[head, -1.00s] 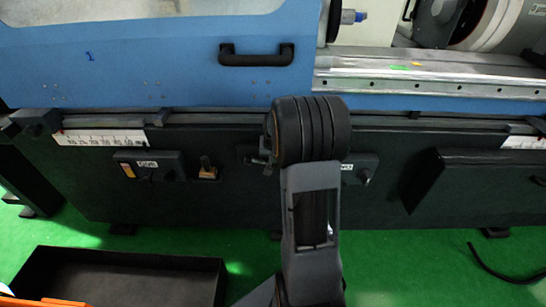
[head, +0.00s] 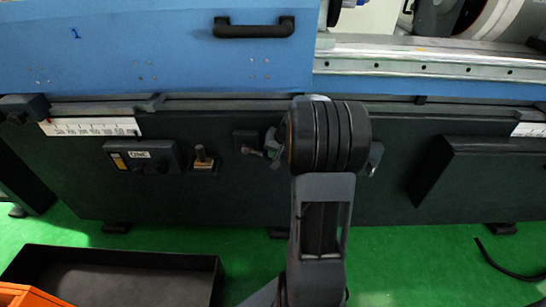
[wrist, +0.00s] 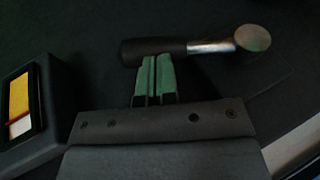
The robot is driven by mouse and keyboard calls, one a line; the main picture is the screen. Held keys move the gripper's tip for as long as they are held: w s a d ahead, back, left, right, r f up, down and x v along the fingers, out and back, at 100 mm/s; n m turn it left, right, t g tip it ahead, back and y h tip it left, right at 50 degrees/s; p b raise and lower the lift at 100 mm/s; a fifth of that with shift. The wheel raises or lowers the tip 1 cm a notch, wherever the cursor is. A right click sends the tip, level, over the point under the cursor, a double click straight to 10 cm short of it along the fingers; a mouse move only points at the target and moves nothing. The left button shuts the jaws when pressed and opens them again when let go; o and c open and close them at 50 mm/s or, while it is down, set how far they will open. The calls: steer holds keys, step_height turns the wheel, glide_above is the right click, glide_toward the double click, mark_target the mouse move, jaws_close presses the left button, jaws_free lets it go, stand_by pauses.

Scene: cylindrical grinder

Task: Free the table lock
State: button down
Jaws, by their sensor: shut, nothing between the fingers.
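In the wrist view my gripper (wrist: 152,60) is shut and empty, its two green-tinted fingers side by side. Its fingertips are at the lower edge of a lever's black grip (wrist: 152,49); I cannot tell whether they touch. The lever lies nearly level, with a chrome shaft (wrist: 208,47) and a round, brass-coloured end (wrist: 253,38) on the right. In the head view my arm hides most of the gripper. A small upright lever with a brass-coloured base (head: 204,162) and a dark fitting with a silver part (head: 247,150) show on the machine's front. No lever is labelled as the table lock.
A box marked CNC (head: 141,155) sits left of the brass-based lever. A box with a yellow and white insert (wrist: 20,105) is at left in the wrist view. A blue door with a black handle (head: 254,27) is above. A black tray (head: 120,260) lies on the green floor.

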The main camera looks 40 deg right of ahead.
step_height(320, 180, down, 3)
steer(key=t+y+b, duration=0.1)
steer(key=b, duration=0.2)
steer(key=f+b, duration=0.1)
steer(key=a+f+b, duration=0.1)
steer(key=b, duration=0.1)
steer(key=shift+w+a+y, duration=0.1)
steer(key=shift+w+y, duration=0.2)
steer(key=shift+w, duration=0.1)
steer(key=shift+w+a+f+b, duration=0.6)
steer(key=shift+a+f+b, duration=0.2)
steer(key=shift+b, duration=0.1)
steer(key=shift+w+a+f+b, duration=0.55)
steer(key=shift+a+f+b, duration=0.2)
steer(key=shift+b, duration=0.1)
